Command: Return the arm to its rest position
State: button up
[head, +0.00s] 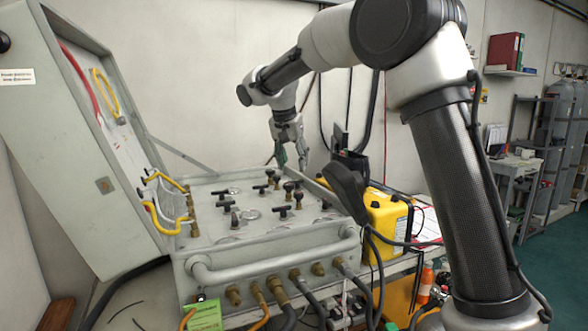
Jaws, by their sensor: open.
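My arm rises from the lower right and bends over to the left, in the middle of the head view. My gripper (291,158) hangs from its end with the fingers pointing down, above the back right part of the grey air panel (262,216). The fingers look apart and nothing shows between them. The panel carries several black valve handles and round gauges. Whether the fingertips touch anything on the panel cannot be told from this view.
The panel's open lid (70,150) leans at the left, with yellow and red hoses. A yellow case (388,222) stands right of the panel, beside my arm. Hoses hang from the front fittings. Shelving (560,150) stands at the far right.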

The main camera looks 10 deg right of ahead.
jog(key=s+d+r+n, duration=0.2)
jog(key=s+d+r, duration=0.1)
jog(key=s+d, duration=0.65)
jog(key=s+d+f+n+y, duration=0.1)
jog(key=s+d+f, duration=0.1)
jog(key=s, duration=0.8)
jog(key=s+d+f+n, duration=0.2)
jog(key=s+d+f, duration=0.1)
jog(key=s, duration=0.7)
jog(key=s+d+f+n+y, duration=0.1)
jog(key=s+d+f+n, duration=0.1)
jog(key=s, duration=0.8)
jog(key=shift+s+d+f+t+y, duration=0.35)
jog(key=shift+d+f, duration=0.25)
jog(key=shift+f, duration=0.3)
jog(key=shift+w, duration=0.1)
